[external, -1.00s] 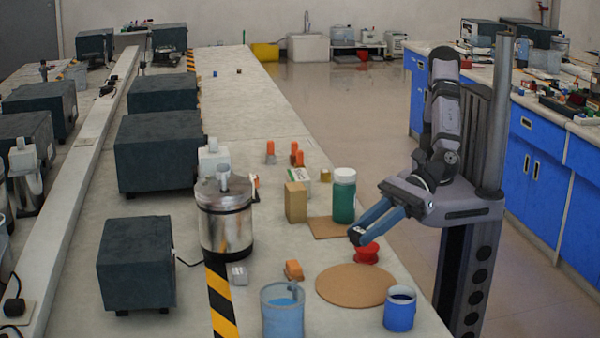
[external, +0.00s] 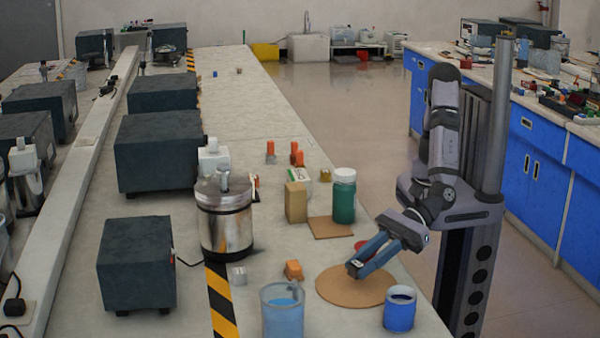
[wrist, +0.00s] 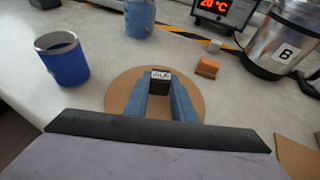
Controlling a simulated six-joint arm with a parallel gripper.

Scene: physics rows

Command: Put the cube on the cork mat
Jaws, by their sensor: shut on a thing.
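My gripper (external: 358,267) is shut on a small dark cube with a white marked face (wrist: 161,75). In the wrist view the cube sits between my two blue fingers. In the external view it is mostly hidden by the fingertips. The round cork mat (external: 350,296) lies on the bench under my gripper, and its rim also shows in the wrist view (wrist: 117,93). The cube is seen over the mat in both views. I cannot tell whether it touches the mat.
A blue cup (external: 399,309) stands at the mat's near right, and a clear blue beaker (external: 282,312) at its near left. An orange block (external: 293,270) lies left of the mat. A red object (external: 361,245) is partly hidden behind my gripper. A square brown mat (external: 330,229) lies farther back.

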